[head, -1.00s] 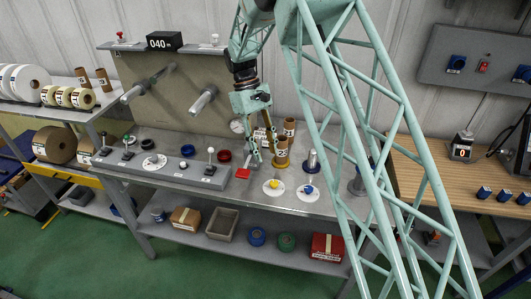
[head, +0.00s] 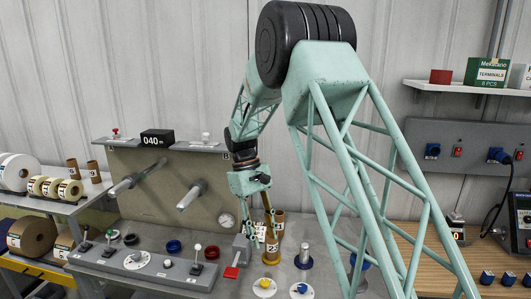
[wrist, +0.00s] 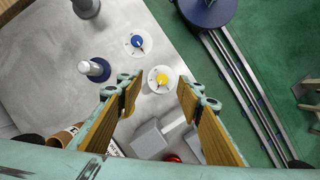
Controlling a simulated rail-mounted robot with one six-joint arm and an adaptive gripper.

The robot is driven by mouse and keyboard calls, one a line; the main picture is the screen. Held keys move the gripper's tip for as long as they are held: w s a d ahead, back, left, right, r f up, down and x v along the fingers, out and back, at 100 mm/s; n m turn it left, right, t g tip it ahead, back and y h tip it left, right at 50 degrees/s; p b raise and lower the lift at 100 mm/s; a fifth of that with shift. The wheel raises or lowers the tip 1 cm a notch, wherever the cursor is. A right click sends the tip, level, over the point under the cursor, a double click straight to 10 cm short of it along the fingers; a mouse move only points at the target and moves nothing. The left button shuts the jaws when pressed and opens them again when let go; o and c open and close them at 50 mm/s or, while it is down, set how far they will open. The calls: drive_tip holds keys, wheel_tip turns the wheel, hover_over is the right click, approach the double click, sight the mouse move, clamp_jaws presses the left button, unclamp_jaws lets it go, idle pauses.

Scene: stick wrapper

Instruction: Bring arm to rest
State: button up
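My gripper (head: 262,232) hangs fingers-down above the bench, near the cardboard tube (head: 279,226) in the head view. In the wrist view its two tan-padded fingers (wrist: 160,92) stand wide apart with nothing between the pads, so it is open and empty. A white dial with a yellow knob (wrist: 160,80) shows below and beyond the gap between the fingertips. My pale green lattice arm rises from the lower right to a dark elbow at the top of the head view and folds down to the gripper.
A white dial with a blue knob (wrist: 137,42) and a metal post on a blue base (wrist: 97,68) stand nearby. A grey lever box (head: 197,268) and the upright panel (head: 150,195) are farther left. A wooden bench (head: 425,262) is right.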

drive_tip(key=s+d+r+m+t+y+b, duration=0.1)
drive_tip(key=s+d+r+m+t, duration=0.1)
drive_tip(key=s+d+r, duration=0.7)
drive_tip(key=s+d+r+m+t+y+b, duration=0.15)
drive_tip(key=s+d+r, duration=0.35)
drive_tip(key=s+r, duration=0.7)
drive_tip(key=s+d+m+t, duration=0.1)
drive_tip(key=s+d, duration=0.3)
drive_tip(key=s, duration=1)
drive_tip(key=s+d+r+m+t, duration=0.1)
drive_tip(key=s+d+m+t, duration=0.1)
drive_tip(key=s, duration=1.1)
drive_tip(key=shift+s+d+m+b, duration=0.4)
drive_tip(key=shift+d+m, duration=0.25)
drive_tip(key=shift+d, duration=0.3)
drive_tip(key=shift+c, duration=0.7)
